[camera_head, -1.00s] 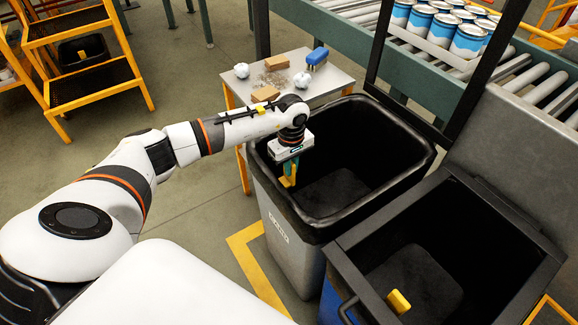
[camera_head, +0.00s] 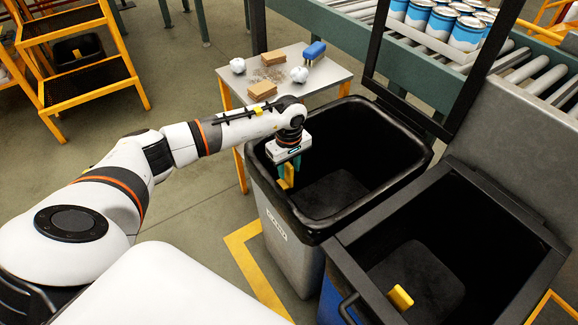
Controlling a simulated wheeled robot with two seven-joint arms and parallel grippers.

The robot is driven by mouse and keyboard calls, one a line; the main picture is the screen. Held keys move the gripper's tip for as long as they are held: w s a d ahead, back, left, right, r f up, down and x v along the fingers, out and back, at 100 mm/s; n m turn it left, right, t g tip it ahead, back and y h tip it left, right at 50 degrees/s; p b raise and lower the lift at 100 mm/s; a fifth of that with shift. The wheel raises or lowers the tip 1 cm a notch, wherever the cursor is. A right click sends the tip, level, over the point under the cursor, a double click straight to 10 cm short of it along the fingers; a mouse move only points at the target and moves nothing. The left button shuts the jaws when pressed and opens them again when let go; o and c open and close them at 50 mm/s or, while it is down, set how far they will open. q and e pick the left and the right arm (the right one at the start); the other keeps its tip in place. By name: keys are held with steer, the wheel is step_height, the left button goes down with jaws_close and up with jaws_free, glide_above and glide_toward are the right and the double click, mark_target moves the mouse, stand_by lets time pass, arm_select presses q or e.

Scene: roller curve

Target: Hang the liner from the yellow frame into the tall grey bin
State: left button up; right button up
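The tall grey bin (camera_head: 290,250) stands right of centre, with a thick black rim and a dark inside. I cannot tell whether the black lining is a separate liner or part of the bin. My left gripper (camera_head: 287,180) points down inside the bin's near left corner, below the rim. A small yellow piece (camera_head: 289,174) shows between its teal fingers; I cannot tell whether it is gripped. No separate liner stands out. A yellow stepped frame (camera_head: 75,60) stands at the upper left; I cannot tell whether it is the task's frame. My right gripper is not in view.
A dark lidded bin (camera_head: 345,245) with a yellow block (camera_head: 400,298) inside stands close at the right. A small table (camera_head: 322,82) with boxes and crumpled balls is behind. A roller conveyor (camera_head: 440,75) carries cans. Floor left of the grey bin is clear.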

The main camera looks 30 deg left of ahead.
arm_select(q)
step_height(320, 180, up, 12)
steer(key=b, duration=0.1)
stand_by(0.5)
stand_by(0.5)
